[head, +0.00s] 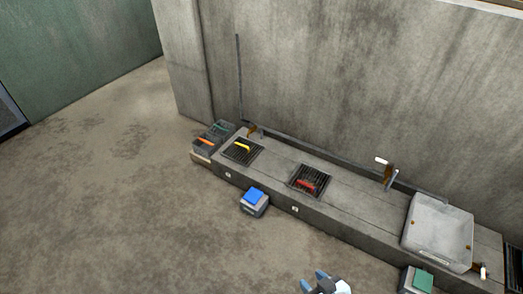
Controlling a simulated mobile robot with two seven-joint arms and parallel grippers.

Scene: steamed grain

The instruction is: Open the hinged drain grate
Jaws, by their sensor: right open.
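A dark drain grate with a yellow handle (233,154) is set in the top of a long concrete ledge by the wall. A second dark grate with a red handle (308,170) is set in the same ledge, further right. Both look flat and closed; I cannot tell from here which is hinged. My right gripper (313,280) shows at the bottom edge, open and empty, in front of the ledge and well apart from both grates. My left gripper is out of view.
The concrete ledge (355,208) runs along the wall, with a pale square basin (438,230) at right. A blue-topped block (254,200) and a green-topped block (420,280) stand before it. Dark crates (209,140) sit at its left end. Floor at left is clear.

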